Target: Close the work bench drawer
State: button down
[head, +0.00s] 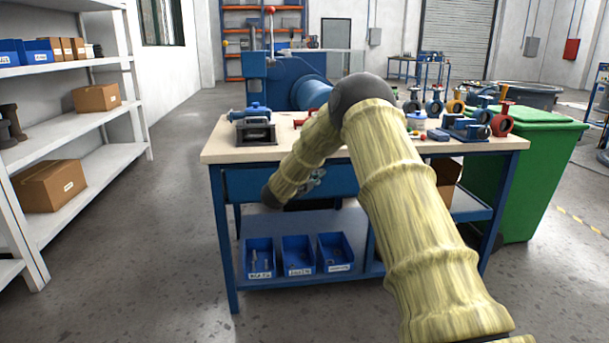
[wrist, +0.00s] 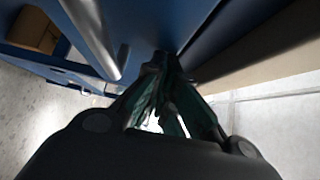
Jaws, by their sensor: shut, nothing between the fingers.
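The work bench (head: 215,150) has a pale top and a blue frame. Its blue drawer front (head: 240,184) shows under the top at the left in the head view, partly hidden by my arm; how far it stands out I cannot tell. In the wrist view the blue panel (wrist: 185,18) fills the top, with a silver bar handle (wrist: 92,35) on it. My gripper (wrist: 165,65) is shut and empty, its fingertips close to the blue panel beside the handle; contact is unclear. In the head view my gripper (head: 314,181) is mostly hidden behind my arm.
A green bin (head: 535,170) stands at the right, white shelving (head: 75,135) at the left. The floor between shelving and bench is clear.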

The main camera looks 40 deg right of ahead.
jog(key=shift+w+d+r, duration=0.1)
jog(key=shift+d+r, duration=0.2)
jog(key=shift+r, duration=0.1)
jog(key=shift+a+f, duration=0.15)
jog(key=shift+a, duration=0.05)
jog(key=s+p+v, duration=0.2)
jog(key=p+v, duration=0.1)
jog(key=v, duration=1)
jog(key=shift+s+d+f, duration=0.2)
jog(key=shift+s+d, duration=0.15)
jog(key=shift+f, duration=0.1)
